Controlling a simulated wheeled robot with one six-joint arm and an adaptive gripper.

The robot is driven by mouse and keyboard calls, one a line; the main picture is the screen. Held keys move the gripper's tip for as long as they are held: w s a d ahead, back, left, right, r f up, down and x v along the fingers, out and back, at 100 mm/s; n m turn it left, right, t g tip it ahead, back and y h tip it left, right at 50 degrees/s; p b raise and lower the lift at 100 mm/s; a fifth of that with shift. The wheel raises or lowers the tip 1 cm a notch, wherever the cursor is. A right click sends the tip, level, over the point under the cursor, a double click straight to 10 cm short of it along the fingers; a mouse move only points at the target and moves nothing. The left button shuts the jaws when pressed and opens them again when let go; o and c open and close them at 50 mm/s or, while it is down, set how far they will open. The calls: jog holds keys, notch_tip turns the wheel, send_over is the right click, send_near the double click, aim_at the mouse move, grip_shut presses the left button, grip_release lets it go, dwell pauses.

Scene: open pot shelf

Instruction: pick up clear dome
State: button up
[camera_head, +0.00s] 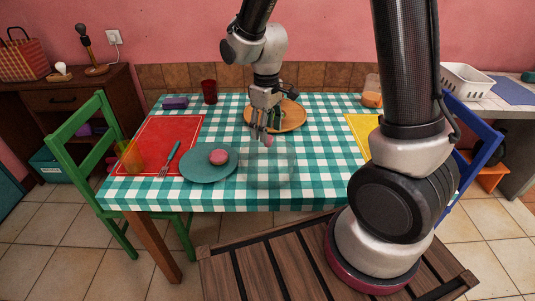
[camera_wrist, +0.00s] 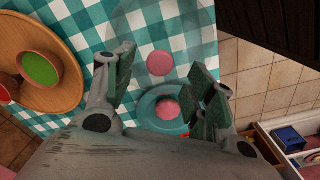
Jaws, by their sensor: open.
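The clear dome (camera_head: 268,172) is a faint, see-through shape on the checked tablecloth, right of the teal plate. A pink rounded piece (camera_head: 268,141) shows at its top, like a knob; I cannot tell for sure that it is joined on. In the wrist view this pink piece (camera_wrist: 160,62) shows between the fingers, while the dome's clear wall is hard to make out. My gripper (camera_head: 262,134) points down just above the dome, beside the pink piece. Its fingers (camera_wrist: 165,74) are apart with nothing held.
The teal plate (camera_head: 196,170) with a pink disc (camera_head: 219,157) stands left of the dome. A round wooden board (camera_head: 294,119) lies behind it, with a green-topped bowl (camera_wrist: 41,68). A red mat (camera_head: 150,140), fork and orange glass (camera_head: 131,157) are left. A yellow mat (camera_head: 360,127) is right.

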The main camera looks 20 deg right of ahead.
aim_at(268, 154)
notch_tip(268, 154, down, 4)
jog(key=shift+d+r, duration=0.1)
grip_shut()
dwell(0.4)
